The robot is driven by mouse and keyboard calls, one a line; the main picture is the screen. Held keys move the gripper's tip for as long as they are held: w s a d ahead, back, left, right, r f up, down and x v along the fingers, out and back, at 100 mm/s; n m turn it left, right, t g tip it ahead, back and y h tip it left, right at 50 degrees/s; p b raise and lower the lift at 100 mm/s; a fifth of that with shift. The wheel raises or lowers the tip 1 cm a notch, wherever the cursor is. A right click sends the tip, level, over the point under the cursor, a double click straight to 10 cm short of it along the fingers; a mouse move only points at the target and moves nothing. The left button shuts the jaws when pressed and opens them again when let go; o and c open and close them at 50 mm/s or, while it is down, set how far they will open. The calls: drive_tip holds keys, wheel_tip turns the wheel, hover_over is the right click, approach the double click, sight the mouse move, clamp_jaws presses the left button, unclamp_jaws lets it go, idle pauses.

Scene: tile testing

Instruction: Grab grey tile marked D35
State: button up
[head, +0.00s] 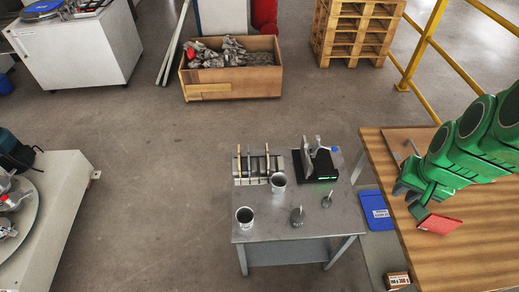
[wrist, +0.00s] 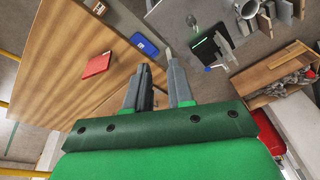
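A rack (head: 258,180) on the small grey metal table holds several thin upright tiles. Grey upright slabs (head: 312,150) stand at the black device beside it. No D35 marking is legible, so I cannot tell which piece is the grey tile. In the wrist view, upright slabs (wrist: 285,12) show at the top right, cut by the frame edge. My gripper (wrist: 158,62) is open and empty, its two grey fingers apart. In the head view, my gripper (head: 412,196) hangs over the wooden table at the right, well apart from the rack.
A red block (head: 440,224) lies on the wooden table (head: 475,260) near my gripper. The grey table (head: 265,228) also bears two metal cups and small metal pieces. A blue box (head: 376,211) lies between the tables. A yellow railing (head: 430,40) stands behind.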

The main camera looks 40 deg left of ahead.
drive_tip(key=w+a+f+n+t+y, duration=0.1)
drive_tip(key=w+a+f, duration=0.3)
drive_tip(key=a, duration=0.4)
drive_tip(key=w+a+f+n+t+y, duration=0.1)
drive_tip(key=w+a+f+t, duration=0.1)
drive_tip(key=w+a+f, duration=0.45)
drive_tip(key=n+t+y, duration=0.2)
drive_tip(key=t+y, duration=0.1)
drive_tip(key=y, duration=0.1)
hover_over(249, 163)
drive_tip(key=w+d, duration=0.7)
drive_tip(key=w, duration=0.1)
wheel_tip(249, 163, down, 12)
drive_tip(key=s+a+f, duration=0.2)
drive_tip(key=s+a+f+n+t+y, duration=0.1)
drive_tip(key=s+a+f, duration=0.1)
drive_tip(key=a, duration=0.1)
drive_tip(key=s+a+f+n+y, duration=0.1)
drive_tip(key=s+a+f, duration=0.1)
drive_tip(key=s+f, duration=0.1)
drive_tip(key=shift+a+t, duration=0.25)
drive_tip(key=shift+t, duration=0.15)
drive_tip(key=shift+s+a+f, duration=0.15)
drive_tip(key=shift+s+f, duration=0.05)
drive_tip(key=shift+s, duration=0.05)
drive_tip(key=shift+s+d+f, duration=0.25)
drive_tip(key=shift+d+f, duration=0.05)
drive_tip(key=shift+f, duration=0.2)
drive_tip(key=shift+x, duration=2.45)
